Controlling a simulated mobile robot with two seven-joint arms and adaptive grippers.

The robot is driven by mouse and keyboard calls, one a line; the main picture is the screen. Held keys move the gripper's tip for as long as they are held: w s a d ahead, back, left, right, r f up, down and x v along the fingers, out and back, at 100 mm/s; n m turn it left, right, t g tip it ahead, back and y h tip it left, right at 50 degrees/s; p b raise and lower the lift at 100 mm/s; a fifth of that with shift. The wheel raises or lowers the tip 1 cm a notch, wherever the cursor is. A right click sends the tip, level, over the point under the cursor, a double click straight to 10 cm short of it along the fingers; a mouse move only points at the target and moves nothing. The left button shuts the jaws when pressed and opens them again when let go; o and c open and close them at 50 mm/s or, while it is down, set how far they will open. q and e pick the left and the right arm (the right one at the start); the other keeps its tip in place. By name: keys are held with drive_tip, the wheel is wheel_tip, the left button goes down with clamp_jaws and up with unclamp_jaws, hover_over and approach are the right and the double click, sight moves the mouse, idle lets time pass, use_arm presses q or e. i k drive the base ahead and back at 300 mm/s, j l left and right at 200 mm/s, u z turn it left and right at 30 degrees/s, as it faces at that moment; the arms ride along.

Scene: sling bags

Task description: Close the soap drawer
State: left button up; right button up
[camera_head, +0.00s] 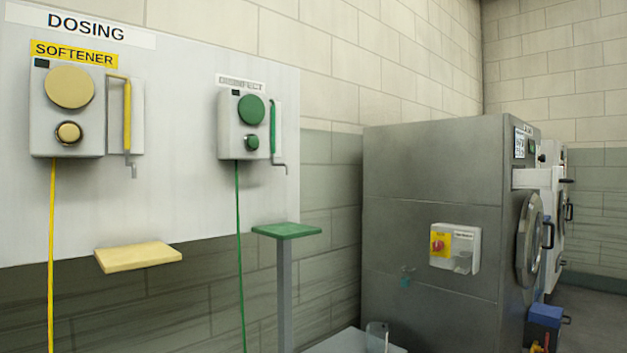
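A large grey washing machine (433,210) stands right of centre, with its side towards me and its front seen at a steep angle. A pale box-like piece (531,179) juts out from the upper front of the machine, above the round door (530,240). It looks like the soap drawer standing open. Its inside and its far end are not clear from here. Neither of my grippers is in view.
A dosing panel (190,200) on the left wall carries softener (68,130) and disinfectant dispensers (243,127). Yellow (138,257) and green shelves (287,231) stick out below. A blue box (546,315) sits low by the machine's front. Floor (590,310) shows at right.

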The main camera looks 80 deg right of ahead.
sight(553, 179)
drive_tip(key=k+l+z, duration=0.1)
drive_tip(key=z, duration=3.45)
drive_tip(key=i+l+z, duration=0.15)
drive_tip(key=i+l, duration=0.35)
